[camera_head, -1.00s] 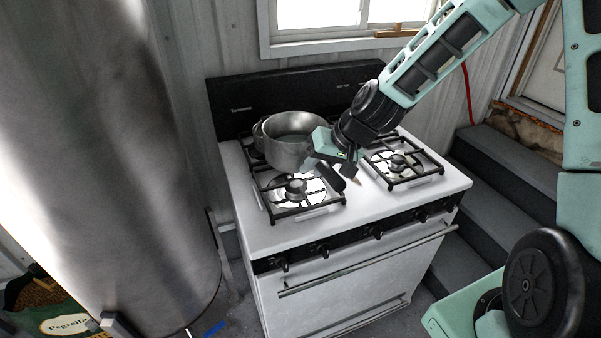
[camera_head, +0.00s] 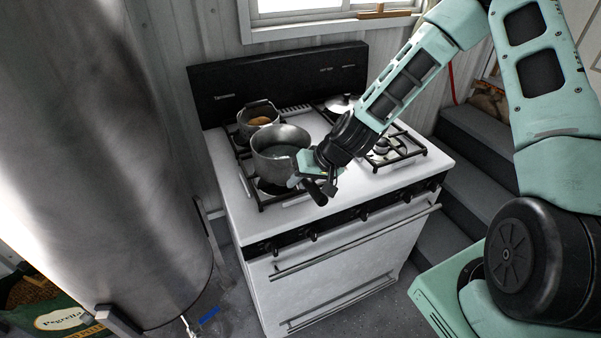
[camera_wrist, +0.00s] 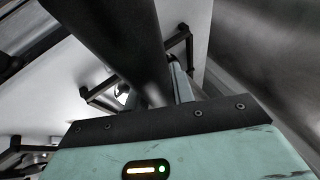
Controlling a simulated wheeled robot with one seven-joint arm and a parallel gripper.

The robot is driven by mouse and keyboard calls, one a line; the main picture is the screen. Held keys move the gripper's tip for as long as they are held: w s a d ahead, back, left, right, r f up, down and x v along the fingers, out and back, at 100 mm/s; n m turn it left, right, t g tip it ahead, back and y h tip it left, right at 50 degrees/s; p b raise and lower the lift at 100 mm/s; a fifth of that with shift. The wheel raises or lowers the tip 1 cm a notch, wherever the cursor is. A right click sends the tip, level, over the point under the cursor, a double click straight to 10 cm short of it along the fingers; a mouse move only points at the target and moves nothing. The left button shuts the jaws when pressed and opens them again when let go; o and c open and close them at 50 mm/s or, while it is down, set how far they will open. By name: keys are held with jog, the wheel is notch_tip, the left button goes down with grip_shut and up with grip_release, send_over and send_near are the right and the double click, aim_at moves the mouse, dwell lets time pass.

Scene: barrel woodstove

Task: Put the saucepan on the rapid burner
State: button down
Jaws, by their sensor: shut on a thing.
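The grey metal saucepan (camera_head: 280,158) is upright over the front left burner (camera_head: 270,188) of the white stove and hides most of it. I cannot tell whether its base touches the grate. My gripper (camera_head: 322,183) is at the saucepan's right front side, shut on its black handle (camera_head: 316,194). In the wrist view the dark handle (camera_wrist: 115,40) runs down between the fingers, which are partly hidden. The front right burner (camera_head: 385,150) is bare, with a black grate. No label shows which burner is the rapid one.
A smaller pot (camera_head: 257,117) with brown contents stands on the back left burner, close behind the saucepan. A large metal cylinder (camera_head: 100,150) stands left of the stove (camera_head: 330,260). Grey steps (camera_head: 480,140) are at the right.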

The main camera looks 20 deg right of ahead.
jog(key=shift+w, duration=0.1)
jog(key=c, duration=1.6)
grip_release()
jog(key=shift+f, duration=0.2)
jog(key=o, duration=0.4)
jog(key=shift+r, duration=0.1)
jog(key=shift+r, duration=0.15)
jog(key=b+v, duration=0.2)
jog(key=v, duration=1)
jog(key=s+a+n+g+h, duration=0.1)
jog(key=s+a+n+g, duration=0.35)
jog(key=s+a, duration=0.6)
jog(key=s+a+r+n+h, duration=0.1)
jog(key=s+r, duration=0.1)
jog(key=s, duration=0.2)
jog(key=s+a+r+n+h, duration=0.1)
jog(key=s+r+n, duration=0.1)
jog(key=s, duration=0.2)
jog(key=s+a+r+n+h, duration=0.1)
jog(key=s+a+r+n, duration=0.1)
jog(key=s, duration=0.3)
jog(key=shift+s+a+r+g, duration=0.1)
jog(key=shift+s+r+g, duration=0.05)
jog(key=shift+r+g, duration=0.15)
